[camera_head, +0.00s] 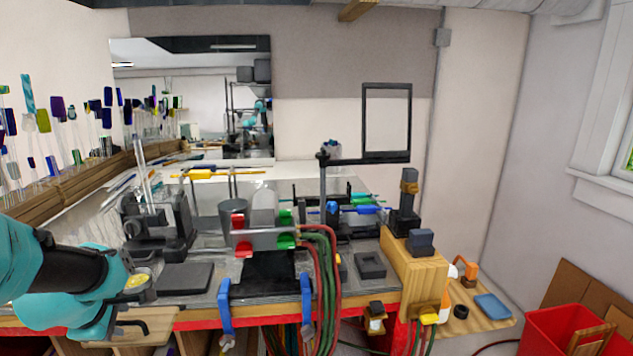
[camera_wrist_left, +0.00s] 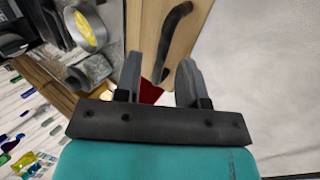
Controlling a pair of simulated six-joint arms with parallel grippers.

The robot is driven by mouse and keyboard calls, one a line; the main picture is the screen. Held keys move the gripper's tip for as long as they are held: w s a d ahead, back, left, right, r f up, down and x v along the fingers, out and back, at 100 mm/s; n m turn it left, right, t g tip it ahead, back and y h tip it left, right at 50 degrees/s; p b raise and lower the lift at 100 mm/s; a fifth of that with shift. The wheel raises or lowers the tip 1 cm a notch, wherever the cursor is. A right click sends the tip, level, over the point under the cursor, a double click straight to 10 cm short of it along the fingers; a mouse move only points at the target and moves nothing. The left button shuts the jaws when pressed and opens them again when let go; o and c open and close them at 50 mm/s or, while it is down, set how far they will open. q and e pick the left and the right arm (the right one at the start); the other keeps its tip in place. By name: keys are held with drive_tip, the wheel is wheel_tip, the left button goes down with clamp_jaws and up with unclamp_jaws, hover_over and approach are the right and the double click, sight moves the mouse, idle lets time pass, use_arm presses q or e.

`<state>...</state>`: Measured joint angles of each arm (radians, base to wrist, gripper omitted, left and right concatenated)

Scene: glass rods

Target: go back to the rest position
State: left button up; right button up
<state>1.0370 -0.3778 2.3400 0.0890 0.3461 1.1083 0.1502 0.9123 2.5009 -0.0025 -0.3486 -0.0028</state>
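My left arm (camera_head: 60,270), teal and black, comes in at the lower left of the head view, beside the bench's left end. Its fingers are hard to make out there. In the left wrist view my left gripper (camera_wrist_left: 159,72) has its two grey fingers spread apart, with nothing held between them. Beyond them is a wooden board (camera_wrist_left: 142,40) with a curved dark handle (camera_wrist_left: 172,38). I cannot tell how far the fingertips are from the handle. My right gripper is in neither view.
A round metal container with yellow inside (camera_wrist_left: 88,30) is close to the left finger. The bench holds burners, a dark pad (camera_head: 184,277) and red and green hoses (camera_head: 325,270). A red bin (camera_head: 565,330) stands at lower right. Coloured glass rods line the left wall.

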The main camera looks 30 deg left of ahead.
sight(121, 323)
use_arm(q)
drive_tip(key=shift+r, duration=0.1)
idle(0.3)
drive_tip(key=v, duration=1.4)
drive_tip(key=x, duration=1.7)
drive_tip(key=shift+f, duration=0.3)
drive_tip(key=shift+w, duration=0.25)
drive_tip(key=shift+s+f, duration=0.1)
drive_tip(key=shift+s, duration=0.05)
drive_tip(key=shift+s, duration=0.1)
